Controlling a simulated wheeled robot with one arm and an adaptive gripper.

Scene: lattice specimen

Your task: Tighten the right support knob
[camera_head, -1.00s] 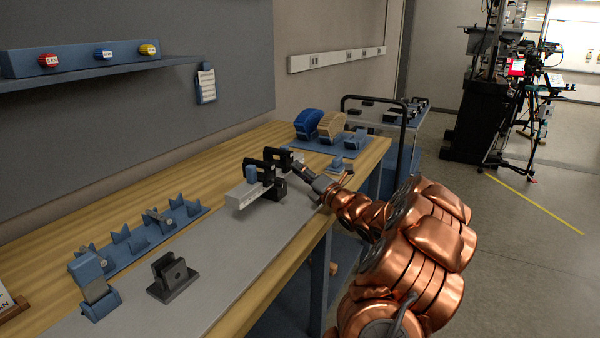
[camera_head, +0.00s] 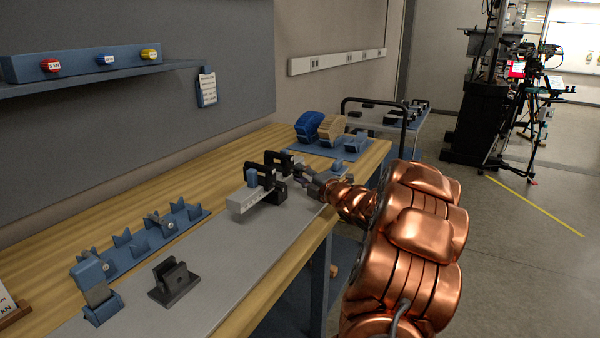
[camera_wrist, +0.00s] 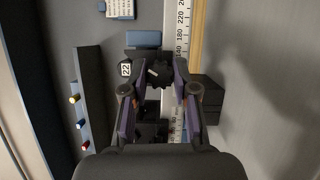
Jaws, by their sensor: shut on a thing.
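A dark round knob (camera_wrist: 159,73) with a pale mark shows between my fingertips in the wrist view. My gripper (camera_wrist: 160,80) is shut on it, one finger at each side. In the head view my gripper (camera_head: 302,174) is at the right end of the support fixture, and the knob there is too small to make out.
A dark slotted block (camera_head: 174,281) and a blue rack (camera_head: 150,240) stand nearer on the bench. Blue and tan rounded pieces (camera_head: 318,126) stand at the back. The grey bench plate's middle is clear.

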